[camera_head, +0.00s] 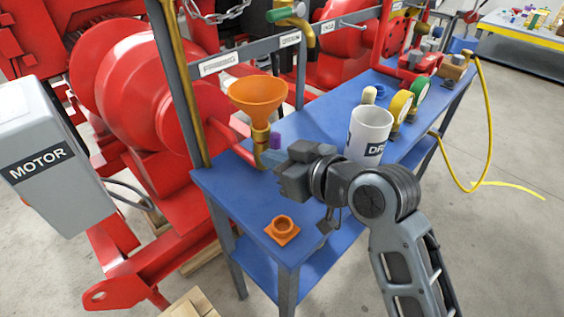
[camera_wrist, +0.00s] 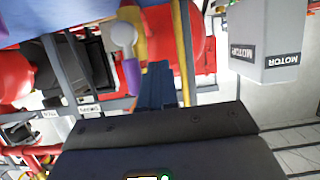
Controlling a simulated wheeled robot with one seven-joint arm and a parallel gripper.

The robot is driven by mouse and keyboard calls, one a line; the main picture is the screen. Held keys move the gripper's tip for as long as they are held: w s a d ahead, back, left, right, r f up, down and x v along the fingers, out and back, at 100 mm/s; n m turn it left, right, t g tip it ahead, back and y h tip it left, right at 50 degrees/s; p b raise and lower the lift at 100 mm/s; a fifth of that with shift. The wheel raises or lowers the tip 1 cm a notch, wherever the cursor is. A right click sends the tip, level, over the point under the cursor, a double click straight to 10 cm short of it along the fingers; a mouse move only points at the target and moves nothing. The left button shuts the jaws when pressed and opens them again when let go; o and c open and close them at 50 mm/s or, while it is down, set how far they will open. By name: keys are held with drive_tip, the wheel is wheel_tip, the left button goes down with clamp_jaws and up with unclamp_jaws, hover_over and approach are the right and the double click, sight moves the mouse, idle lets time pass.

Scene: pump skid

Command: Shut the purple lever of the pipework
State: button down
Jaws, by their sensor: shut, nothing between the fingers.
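The purple lever (camera_head: 275,140) shows just below the orange funnel (camera_head: 257,93), beside the brass pipe and above my fingertips. In the wrist view the purple lever (camera_wrist: 133,76) hangs from a pale round valve part (camera_wrist: 123,35), just left of my fingers. My gripper (camera_head: 268,158) reaches in from the right with its fingers together and empty. In the wrist view my gripper (camera_wrist: 160,72) points at the pipework. The lever and fingers look very close; I cannot tell whether they touch. The lower part of the lever is partly hidden in the head view.
The blue bench (camera_head: 325,125) carries a white drain cup (camera_head: 368,133) close behind my wrist, yellow and green gauges, and an orange fitting (camera_head: 282,230) at the front. A brass upright (camera_head: 178,75) stands left of the funnel. A grey motor box (camera_head: 45,155) is at far left.

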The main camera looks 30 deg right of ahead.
sight(276, 145)
drive_tip(key=w+d, duration=0.2)
drive_tip(key=shift+w+d+r+b, duration=0.1)
drive_tip(key=shift+w+r+b, duration=0.1)
drive_tip(key=shift+w+b, duration=0.15)
drive_tip(key=shift+w+d+f+b, duration=0.8)
drive_tip(key=shift+d+f+b, duration=0.55)
drive_tip(key=shift+d, duration=1.3)
drive_tip(key=shift+w+r+p+v, duration=0.15)
drive_tip(key=shift+p+v, duration=0.45)
drive_tip(key=shift+v, duration=1)
drive_tip(key=shift+r+p+v, duration=0.3)
drive_tip(key=shift+p+v, duration=0.3)
drive_tip(key=shift+v, duration=0.95)
drive_tip(key=shift+w+r+p+v, duration=0.15)
drive_tip(key=shift+p+v, duration=0.45)
drive_tip(key=shift+v, duration=1)
drive_tip(key=shift+s+a, duration=0.1)
drive_tip(key=shift+a, duration=0.05)
